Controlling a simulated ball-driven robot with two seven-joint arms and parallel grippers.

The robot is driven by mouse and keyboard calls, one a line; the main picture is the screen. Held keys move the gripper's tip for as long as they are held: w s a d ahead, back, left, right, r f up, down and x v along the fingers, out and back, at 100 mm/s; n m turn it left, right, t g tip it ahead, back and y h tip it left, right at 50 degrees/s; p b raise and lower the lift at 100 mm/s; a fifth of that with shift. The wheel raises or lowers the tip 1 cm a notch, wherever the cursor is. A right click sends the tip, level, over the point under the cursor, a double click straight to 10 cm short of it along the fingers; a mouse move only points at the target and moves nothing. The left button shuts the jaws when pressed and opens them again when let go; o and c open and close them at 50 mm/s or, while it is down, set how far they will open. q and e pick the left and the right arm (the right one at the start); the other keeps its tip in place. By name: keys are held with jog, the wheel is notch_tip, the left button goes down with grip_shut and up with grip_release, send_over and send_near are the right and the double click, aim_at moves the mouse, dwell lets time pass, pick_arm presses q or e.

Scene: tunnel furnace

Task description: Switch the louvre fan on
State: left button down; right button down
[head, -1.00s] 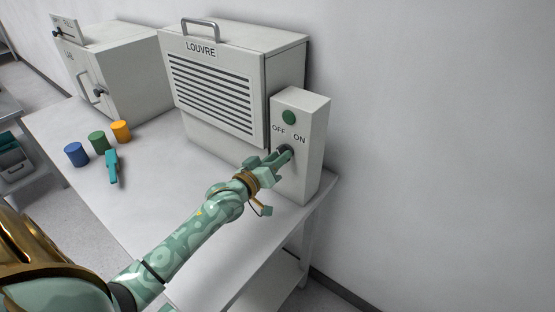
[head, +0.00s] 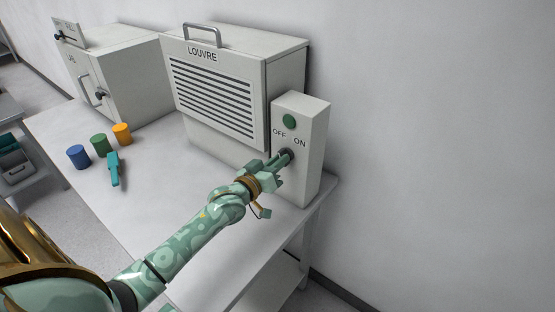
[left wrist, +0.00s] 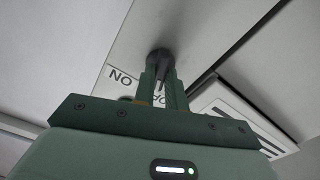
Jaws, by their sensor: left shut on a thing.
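The louvre fan (head: 240,55) is a light grey cabinet with a slatted front, a top handle and the word LOUVRE. A narrow switch box (head: 313,145) on its right bears a dark green round lamp (head: 289,121) and the labels OFF on the left and ON on the right. Below them is a dark round knob (head: 286,156). My left gripper (head: 279,166) is shut on the knob; the left wrist view also shows its fingers (left wrist: 161,82) at the knob (left wrist: 160,58). The fingers partly hide the knob, so its setting is unclear. My right gripper is not in view.
Blue (head: 78,156), green (head: 99,145) and orange (head: 122,134) cylinders and a teal tool (head: 115,169) are on the table (head: 165,185). A grey cabinet (head: 125,75) with a handle stands at the back left. A wall is behind and right.

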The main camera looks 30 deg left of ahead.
pick_arm(q)
jog(key=shift+d+m+p, duration=0.1)
jog(key=shift+m+p, duration=2.05)
jog(key=shift+m, duration=2.95)
jog(key=c, duration=1.4)
grip_release()
jog(key=shift+c, duration=0.2)
jog(key=s+a, duration=0.1)
jog(key=s, duration=1.5)
jog(key=shift+s+m+p, duration=0.15)
jog(key=shift+m+p, duration=0.15)
jog(key=shift+p, duration=0.1)
